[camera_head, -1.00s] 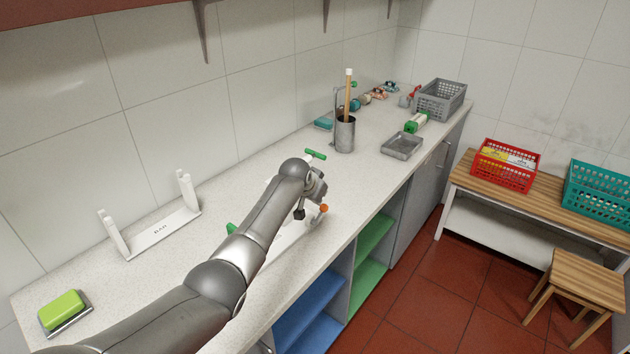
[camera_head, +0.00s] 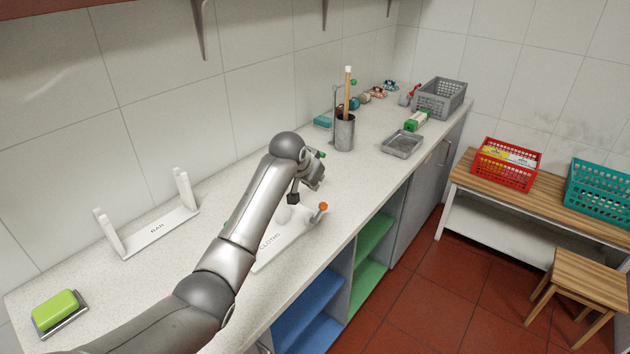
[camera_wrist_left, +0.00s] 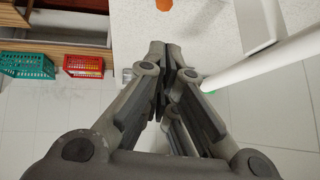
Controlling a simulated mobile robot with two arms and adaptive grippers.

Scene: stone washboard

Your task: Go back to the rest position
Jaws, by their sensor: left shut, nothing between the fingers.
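My left arm reaches in from the lower left in the head view, and its gripper (camera_head: 294,197) is above the counter, close to the white holder marked CLOTHS (camera_head: 268,252). In the left wrist view the gripper's fingers (camera_wrist_left: 166,62) are together with nothing between them. An orange-tipped item (camera_head: 323,206) stands at the holder's far end, beside the gripper. An orange thing (camera_wrist_left: 164,4) also shows at the top of the wrist view, and a white bar (camera_wrist_left: 270,62) passes right of the fingers. My arm hides part of the counter. My right gripper is out of view.
A white holder marked BAR (camera_head: 157,230) and a green soap block (camera_head: 55,308) lie on the counter's left. A metal cup (camera_head: 344,134) with a stick, a metal tray (camera_head: 403,145) and a grey basket (camera_head: 440,98) stand farther back. Bare counter lies between gripper and cup.

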